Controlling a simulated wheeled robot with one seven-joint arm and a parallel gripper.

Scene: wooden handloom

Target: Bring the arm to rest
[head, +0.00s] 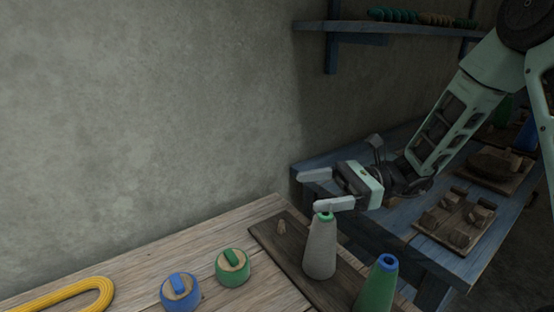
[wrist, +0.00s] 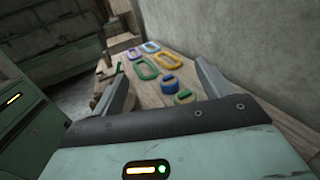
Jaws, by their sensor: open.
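My gripper (head: 318,190) is at the right of the head view, its two grey fingers spread apart and pointing left. Nothing shows between them. It is above the far end of the wooden bench, and its lower finger appears just above or behind the top of a grey cone (head: 320,250); I cannot tell whether they touch. In the wrist view, my gripper's fingers (wrist: 163,88) frame the bench top and are also wide apart. My pale green arm reaches down from the upper right.
On the wooden bench (head: 130,262) are a yellow loop (head: 62,296), a blue spool (head: 180,291), a green spool (head: 232,267) and a blue-green cone (head: 377,285). A blue table (head: 400,238) with wooden blocks stands behind. A wall shelf (head: 345,27) hangs above.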

